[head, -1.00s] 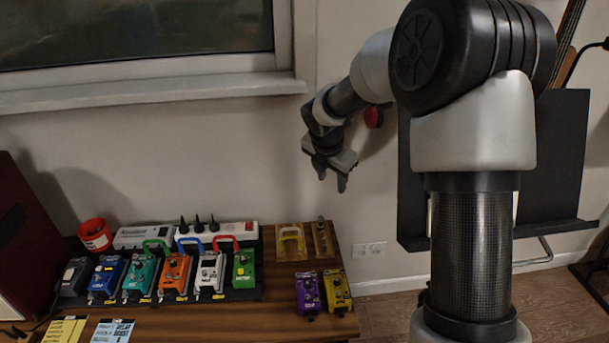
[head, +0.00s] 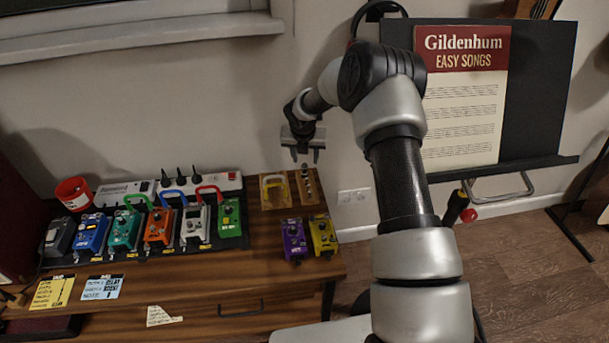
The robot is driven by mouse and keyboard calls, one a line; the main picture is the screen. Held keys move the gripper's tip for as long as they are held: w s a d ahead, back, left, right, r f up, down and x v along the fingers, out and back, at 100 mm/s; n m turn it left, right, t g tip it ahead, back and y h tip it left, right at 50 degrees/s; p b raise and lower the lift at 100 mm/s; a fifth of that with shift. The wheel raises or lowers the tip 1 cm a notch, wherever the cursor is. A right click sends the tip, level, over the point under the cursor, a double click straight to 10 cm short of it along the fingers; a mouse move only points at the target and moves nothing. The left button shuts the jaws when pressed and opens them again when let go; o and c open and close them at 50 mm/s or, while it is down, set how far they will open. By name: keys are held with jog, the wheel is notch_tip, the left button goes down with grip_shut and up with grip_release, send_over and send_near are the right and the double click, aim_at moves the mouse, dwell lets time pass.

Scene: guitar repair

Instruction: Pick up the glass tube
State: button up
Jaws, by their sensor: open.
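My gripper (head: 305,157) is open and empty, fingers pointing down, above the back right part of the wooden table. Below it are two small wooden trays side by side. The right tray (head: 316,201) holds a narrow row of small pale and dark items (head: 307,184), too small to tell whether one is the glass tube. The left tray (head: 266,202) holds a yellowish curved item (head: 275,182). I cannot make out the glass tube for sure anywhere. The gripper's fingers appear apart from the trays.
A purple pedal (head: 294,239) and a yellow pedal (head: 322,235) stand in front of the trays. A music stand (head: 540,90) stands at right.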

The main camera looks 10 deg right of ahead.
aim_at(304, 165)
jog(key=x, duration=0.2)
jog(key=b+x, duration=0.1)
jog(key=x, duration=0.1)
jog(key=b+x, duration=0.1)
jog(key=x, duration=0.1)
jog(key=shift+a, duration=0.3)
jog(key=shift+r, duration=0.1)
jog(key=c, duration=0.9)
